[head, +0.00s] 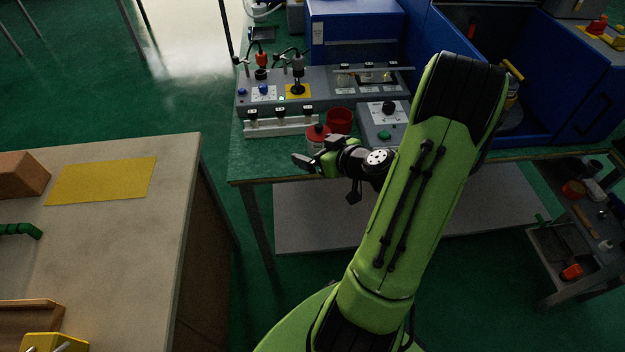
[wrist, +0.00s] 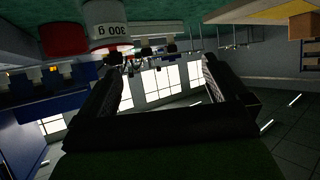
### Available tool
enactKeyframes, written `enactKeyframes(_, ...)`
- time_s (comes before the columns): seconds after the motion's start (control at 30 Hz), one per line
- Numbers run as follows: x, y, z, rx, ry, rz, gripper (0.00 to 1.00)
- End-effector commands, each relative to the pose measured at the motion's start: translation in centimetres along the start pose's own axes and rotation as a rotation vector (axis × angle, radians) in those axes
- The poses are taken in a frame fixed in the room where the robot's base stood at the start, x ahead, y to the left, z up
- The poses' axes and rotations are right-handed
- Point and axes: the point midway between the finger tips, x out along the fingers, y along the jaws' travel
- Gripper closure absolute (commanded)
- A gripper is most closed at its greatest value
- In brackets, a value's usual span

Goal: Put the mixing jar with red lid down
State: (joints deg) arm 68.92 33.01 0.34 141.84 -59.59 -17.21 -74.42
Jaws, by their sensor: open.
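The mixing jar with red lid (head: 318,131) stands upright on the green bench top, near its front edge. Its lower body is partly hidden by my gripper in the head view. In the wrist view, which is upside down, a white body marked 300 g (wrist: 106,22), seemingly this jar, shows at the top left. My gripper (head: 308,164) is at the bench's front edge, just in front of the jar. Its fingers (wrist: 163,85) are apart with nothing between them. I cannot tell whether a finger touches the jar.
A red cup (head: 340,120) stands beside the jar. Behind are a white rack (head: 282,126), a grey control panel (head: 320,88) and a grey box with a black knob (head: 384,122). A wooden-sided table (head: 120,220) stands at left, a tool cart (head: 575,245) at right.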

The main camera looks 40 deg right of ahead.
Motion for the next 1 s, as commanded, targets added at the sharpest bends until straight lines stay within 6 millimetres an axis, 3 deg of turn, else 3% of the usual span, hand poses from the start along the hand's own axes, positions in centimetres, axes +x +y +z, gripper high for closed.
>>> enactKeyframes(0.03, 0.2, -3.7, -1.8, -0.065, -0.045, -0.092, 0.0)
enactKeyframes(0.1, -0.3, -8.8, -2.8, -0.13, -0.152, -0.204, 0.0)
enactKeyframes(0.2, -2.8, -14.7, -3.4, -0.207, -0.322, -0.286, 0.0)
enactKeyframes(0.3, -7.0, -18.9, -3.8, -0.251, -0.473, -0.271, 0.0)
enactKeyframes(0.4, -12.2, -21.3, -4.0, -0.234, -0.566, -0.185, 0.0)
enactKeyframes(0.5, -17.0, -22.1, -3.9, -0.155, -0.598, -0.092, 0.0)
enactKeyframes(0.63, -20.7, -22.0, -3.3, -0.05, -0.605, -0.026, 0.0)
enactKeyframes(1.0, -21.6, -21.8, -3.4, -0.015, -0.611, -0.008, 0.0)
